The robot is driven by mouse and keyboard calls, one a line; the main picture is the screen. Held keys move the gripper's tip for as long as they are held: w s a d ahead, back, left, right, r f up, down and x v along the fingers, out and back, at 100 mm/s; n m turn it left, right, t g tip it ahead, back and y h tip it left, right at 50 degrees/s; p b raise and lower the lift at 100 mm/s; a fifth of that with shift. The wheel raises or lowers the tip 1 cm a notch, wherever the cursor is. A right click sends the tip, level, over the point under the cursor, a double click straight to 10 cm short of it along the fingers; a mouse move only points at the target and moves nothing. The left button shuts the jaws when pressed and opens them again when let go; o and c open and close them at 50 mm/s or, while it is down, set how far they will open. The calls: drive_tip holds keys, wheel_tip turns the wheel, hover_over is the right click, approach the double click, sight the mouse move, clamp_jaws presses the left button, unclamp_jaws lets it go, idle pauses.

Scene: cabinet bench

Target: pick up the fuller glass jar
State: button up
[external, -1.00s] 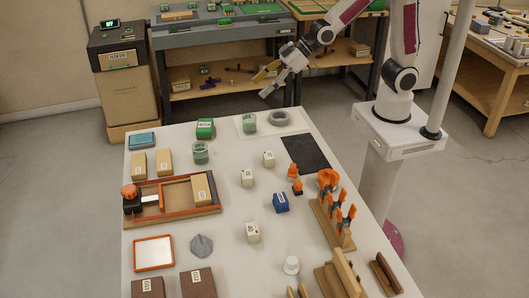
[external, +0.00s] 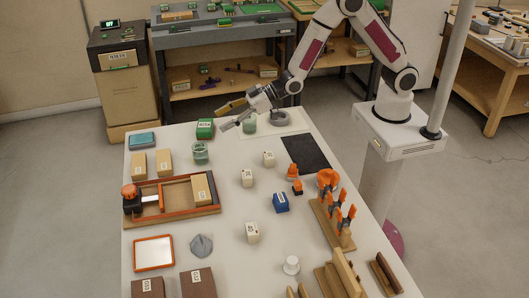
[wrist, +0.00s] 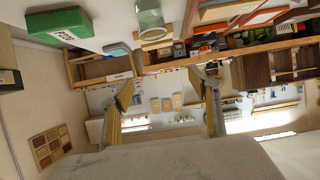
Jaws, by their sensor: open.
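Two glass jars with green contents stand on the white table. The far jar (external: 249,126) is beside a grey disc on a pale mat and is partly behind my gripper; before, its green reached near the top. The nearer jar (external: 200,153) stands left and in front, with a clear band above its green. A jar (wrist: 149,14), apparently the nearer one, is cut by the top edge of the wrist view. My gripper (external: 228,115) is open and empty near the table's far edge, its fingers pointing left, close to the far jar. Both fingers show in the wrist view (wrist: 160,92).
A green box (external: 205,128) stands just left of my fingertips. The grey disc (external: 279,118) lies right of the far jar. A teal box (external: 142,140), wooden blocks (external: 164,162) and an orange-edged tray (external: 172,212) are farther left. Small white cubes (external: 268,158) stand mid-table.

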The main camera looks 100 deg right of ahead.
drive_tip(key=t, duration=0.2)
approach(200, 146)
drive_tip(key=w+a+r, duration=0.2)
drive_tip(key=a, duration=0.1)
drive_tip(key=shift+w, duration=0.35)
drive_tip(key=shift+w+f, duration=0.1)
drive_tip(key=shift+w, duration=0.05)
drive_tip(key=shift+x, duration=1.15)
drive_tip(key=shift+w+f, duration=0.1)
drive_tip(key=shift+f+x, duration=0.15)
drive_tip(key=shift+x, duration=1.05)
drive_tip(key=shift+f+x, duration=0.1)
drive_tip(key=shift+x, duration=1.1)
drive_tip(key=shift+d, duration=0.15)
drive_tip(key=c, duration=1.3)
